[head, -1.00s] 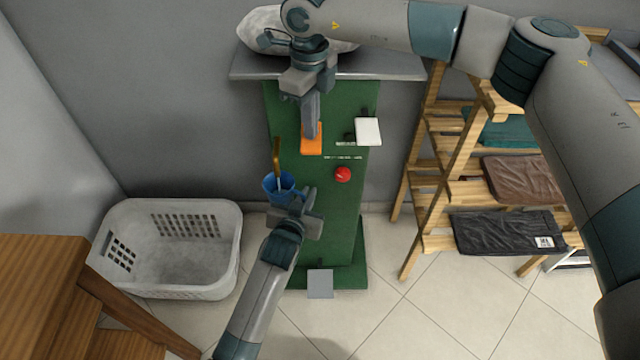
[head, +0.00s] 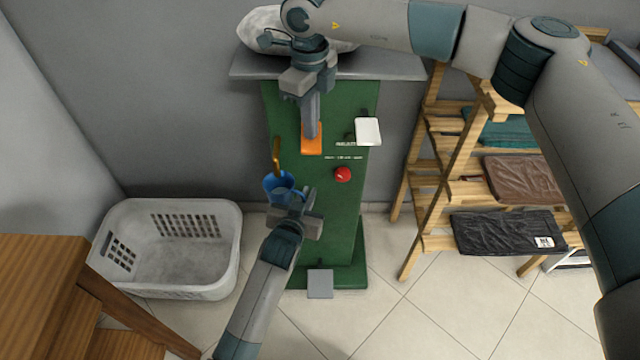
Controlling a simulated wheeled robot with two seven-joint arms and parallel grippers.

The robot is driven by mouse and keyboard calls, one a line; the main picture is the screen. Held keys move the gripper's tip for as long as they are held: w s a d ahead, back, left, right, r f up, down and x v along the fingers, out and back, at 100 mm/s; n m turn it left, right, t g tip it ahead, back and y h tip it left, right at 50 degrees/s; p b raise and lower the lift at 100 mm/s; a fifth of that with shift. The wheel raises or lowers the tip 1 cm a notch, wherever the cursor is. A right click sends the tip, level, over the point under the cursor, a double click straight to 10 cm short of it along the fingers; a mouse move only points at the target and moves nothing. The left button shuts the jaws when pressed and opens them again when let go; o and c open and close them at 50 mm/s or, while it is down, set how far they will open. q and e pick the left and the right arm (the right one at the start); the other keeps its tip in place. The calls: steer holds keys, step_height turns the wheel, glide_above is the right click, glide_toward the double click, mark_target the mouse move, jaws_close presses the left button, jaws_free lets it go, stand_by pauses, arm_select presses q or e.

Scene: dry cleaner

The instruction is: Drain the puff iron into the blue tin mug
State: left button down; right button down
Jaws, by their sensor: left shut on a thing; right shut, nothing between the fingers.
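The puff iron is a green cabinet (head: 340,215) with a padded white top (head: 263,27) on a grey shelf. On its front are an orange part (head: 312,146), a white plate (head: 368,131) and a red knob (head: 343,174). A brass spout (head: 277,155) sticks out at its left side. The blue tin mug (head: 272,184) is under the spout, its opening facing up. My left gripper (head: 292,195) is shut on the mug and hides part of it. My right gripper (head: 311,134) is shut, fingers pointing down at the orange part; I cannot tell whether they touch it.
A white laundry basket (head: 225,240) stands on the floor at left, near a wooden table (head: 40,270). A wooden rack (head: 430,175) with folded clothes is at right. A grey pedal (head: 320,283) sits at the cabinet's foot. The front floor is clear.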

steer(key=shift+r, duration=0.1)
step_height(320, 180, up, 7)
stand_by(0.9)
stand_by(0.3)
step_height(320, 180, up, 12)
stand_by(0.6)
arm_select(q)
steer(key=shift+s, duration=0.1)
stand_by(0.6)
